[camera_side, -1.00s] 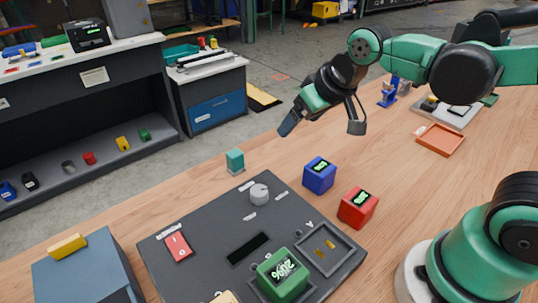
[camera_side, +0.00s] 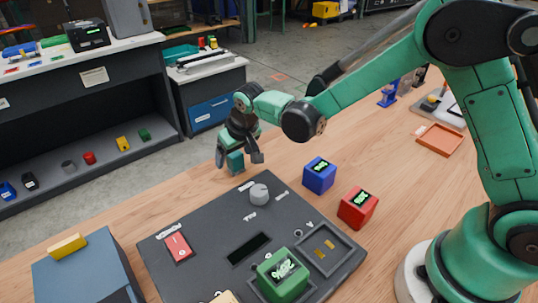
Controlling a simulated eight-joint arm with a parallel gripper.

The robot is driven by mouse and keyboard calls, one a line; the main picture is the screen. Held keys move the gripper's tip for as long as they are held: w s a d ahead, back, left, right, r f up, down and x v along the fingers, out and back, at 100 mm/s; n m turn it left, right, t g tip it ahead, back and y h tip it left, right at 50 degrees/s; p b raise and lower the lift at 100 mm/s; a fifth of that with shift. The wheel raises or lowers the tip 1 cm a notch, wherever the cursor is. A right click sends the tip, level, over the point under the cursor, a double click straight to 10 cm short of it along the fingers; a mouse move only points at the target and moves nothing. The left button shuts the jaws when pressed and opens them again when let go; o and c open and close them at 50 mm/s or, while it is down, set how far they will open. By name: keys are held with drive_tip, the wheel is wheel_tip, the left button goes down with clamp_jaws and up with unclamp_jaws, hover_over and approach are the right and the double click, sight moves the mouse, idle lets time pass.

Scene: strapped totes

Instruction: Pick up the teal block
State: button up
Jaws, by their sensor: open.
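The small teal block (camera_side: 235,163) stands on the wooden table just behind the far edge of the dark grey panel. My gripper (camera_side: 239,157) is over it, pointing down, with one finger to the left of the block and one to the right. The jaws are open, and the block's lower part shows between and below the fingers. The top of the block is partly hidden by the gripper. I cannot tell whether either finger touches it.
The dark panel (camera_side: 205,238) has a grey knob (camera_side: 259,194), a red switch (camera_side: 178,246) and a green block (camera_side: 283,273). A blue cube (camera_side: 319,175) and a red cube (camera_side: 357,207) stand to the right. A blue-grey box (camera_side: 85,272) is at front left.

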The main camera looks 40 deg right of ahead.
drive_tip(key=shift+x, duration=1.1)
clamp_jaws()
drive_tip(key=shift+r, duration=0.15)
wheel_tip(320, 180, up, 20)
